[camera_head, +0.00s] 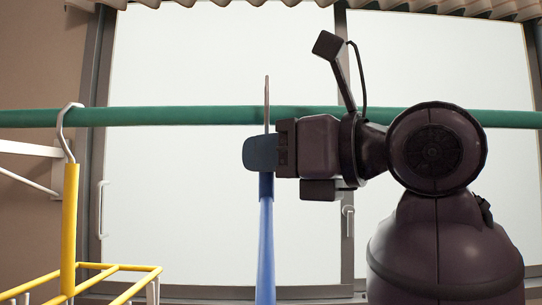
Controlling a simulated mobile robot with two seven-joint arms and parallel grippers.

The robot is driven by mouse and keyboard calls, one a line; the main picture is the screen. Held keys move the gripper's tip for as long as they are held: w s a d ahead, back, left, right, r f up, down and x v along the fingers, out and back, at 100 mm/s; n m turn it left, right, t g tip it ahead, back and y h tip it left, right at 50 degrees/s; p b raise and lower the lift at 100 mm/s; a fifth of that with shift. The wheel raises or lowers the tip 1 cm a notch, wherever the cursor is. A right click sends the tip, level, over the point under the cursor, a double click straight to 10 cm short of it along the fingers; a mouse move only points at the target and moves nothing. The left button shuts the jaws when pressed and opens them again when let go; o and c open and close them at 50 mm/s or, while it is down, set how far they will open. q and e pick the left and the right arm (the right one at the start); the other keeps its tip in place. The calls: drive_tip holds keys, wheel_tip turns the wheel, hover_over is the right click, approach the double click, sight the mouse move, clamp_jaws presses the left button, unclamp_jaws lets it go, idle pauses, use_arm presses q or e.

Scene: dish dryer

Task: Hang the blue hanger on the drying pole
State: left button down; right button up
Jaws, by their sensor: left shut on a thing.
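The green drying pole (190,115) runs across the whole width of the head view. My left gripper (262,153) is shut on the upper part of the blue hanger (266,245), just below the pole in the picture. The hanger hangs upright and is seen nearly edge-on. Its thin metal hook (267,92) rises above the gripper and crosses the pole's line, with its tip above the pole. I cannot tell whether the hook touches the pole. The hanger's lower end is out of view. My right gripper is not in view.
A yellow hanging rack (70,215) hangs from the pole at the left by a metal hook (64,128). A white bracket or rack (30,149) is at the far left.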

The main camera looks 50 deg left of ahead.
use_arm(q)
drive_tip(key=shift+w+a, duration=0.2)
drive_tip(key=shift+a, duration=0.05)
drive_tip(key=shift+w+a+f, duration=0.1)
drive_tip(key=shift+w+f, duration=0.15)
drive_tip(key=shift+f, duration=0.4)
drive_tip(key=shift+s+f+b, duration=0.2)
drive_tip(key=shift+s+b, duration=0.1)
drive_tip(key=shift+f, duration=0.2)
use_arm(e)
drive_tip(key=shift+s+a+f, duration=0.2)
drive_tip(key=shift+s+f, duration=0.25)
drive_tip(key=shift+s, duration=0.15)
